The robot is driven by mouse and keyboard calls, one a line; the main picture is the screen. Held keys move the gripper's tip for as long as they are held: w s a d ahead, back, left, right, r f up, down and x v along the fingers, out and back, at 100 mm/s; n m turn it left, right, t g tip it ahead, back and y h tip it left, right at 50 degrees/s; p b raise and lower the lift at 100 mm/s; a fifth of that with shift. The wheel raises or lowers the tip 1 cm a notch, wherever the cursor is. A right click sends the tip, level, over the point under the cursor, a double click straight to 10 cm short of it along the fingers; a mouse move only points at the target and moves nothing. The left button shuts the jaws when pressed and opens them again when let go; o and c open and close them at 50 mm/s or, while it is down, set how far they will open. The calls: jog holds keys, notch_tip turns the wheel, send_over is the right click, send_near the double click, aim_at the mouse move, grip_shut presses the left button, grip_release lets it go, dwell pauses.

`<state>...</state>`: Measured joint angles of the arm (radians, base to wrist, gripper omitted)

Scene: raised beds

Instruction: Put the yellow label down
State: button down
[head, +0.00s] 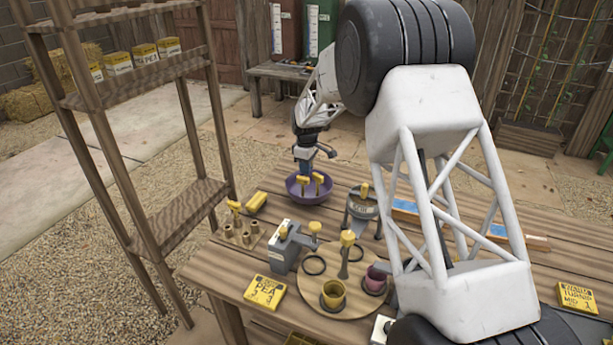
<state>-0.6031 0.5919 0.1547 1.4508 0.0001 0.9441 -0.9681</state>
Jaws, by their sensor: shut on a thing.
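My gripper (308,167) is at the far side of the wooden bench, just above a purple bowl (293,191). It is shut, and a yellow label (302,181) with a T-shaped head shows directly under its fingertips. The fingers are small and partly hidden, so the grip itself is hard to see. A second yellow-headed piece (319,178) stands close beside it, to the right, at the bowl. I cannot tell whether the label under my gripper touches the bowl.
A round board (349,307) holds a yellow cup (333,292) and a pink cup (376,279). A grey clamp-like fixture (284,252), a peg block (238,237) and a grey pot (362,207) stand nearby. My arm hides the bench's right middle.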

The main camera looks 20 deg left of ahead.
jog(key=shift+f, duration=1.9)
jog(key=shift+f, duration=0.1)
jog(key=c, duration=1.1)
grip_release()
notch_tip(320, 180, up, 12)
jog(key=shift+r, duration=0.1)
jog(key=shift+d, duration=0.1)
